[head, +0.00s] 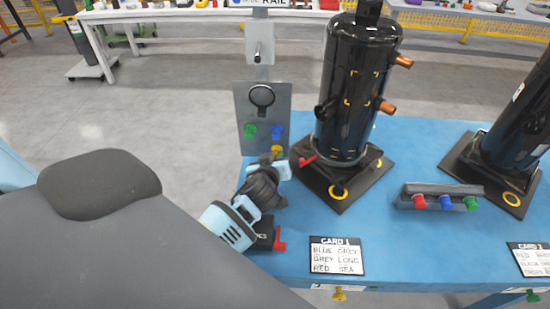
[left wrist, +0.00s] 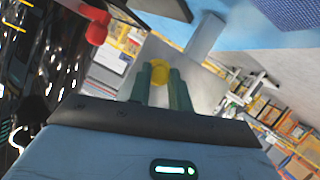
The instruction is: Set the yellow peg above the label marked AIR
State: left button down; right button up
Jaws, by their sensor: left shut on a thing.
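My left gripper (head: 275,163) reaches in beside the black compressor and points at the grey panel. It is shut on the yellow peg (head: 277,151), which shows at the panel's lower right. In the left wrist view the yellow peg (left wrist: 158,74) sits between the fingertips (left wrist: 160,78), with the pale panel (left wrist: 190,85) behind it. I cannot tell whether the peg touches the panel. The grey panel (head: 243,98) also carries a green peg (head: 250,131), a blue peg (head: 277,131) and a black round part. No label reading AIR is legible. My right gripper is not in view.
The black compressor (head: 358,85) stands on a dark base close right of the gripper, with a red part (head: 306,160) near the fingers. A grey bar (head: 440,189) holds red, blue and green pegs. Card 1 (head: 337,255) lies at the front of the blue table (head: 385,240).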

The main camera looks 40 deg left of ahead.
pick_arm(q)
jog(key=shift+d, duration=0.1)
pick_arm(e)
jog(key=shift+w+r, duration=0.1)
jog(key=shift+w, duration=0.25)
pick_arm(q)
jog(key=shift+s, duration=0.15)
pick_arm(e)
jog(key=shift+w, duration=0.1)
pick_arm(q)
jog(key=shift+s+d+p, duration=0.15)
jog(key=shift+s+d, duration=0.45)
jog(key=shift+s, duration=0.3)
jog(key=shift+s+d+p, duration=0.15)
jog(key=shift+s+d, duration=0.4)
jog(key=shift+s, duration=0.35)
jog(key=shift+s+d, duration=0.25)
jog(key=shift+s, duration=0.2)
jog(key=shift+s+d, duration=0.1)
jog(key=shift+s, duration=0.1)
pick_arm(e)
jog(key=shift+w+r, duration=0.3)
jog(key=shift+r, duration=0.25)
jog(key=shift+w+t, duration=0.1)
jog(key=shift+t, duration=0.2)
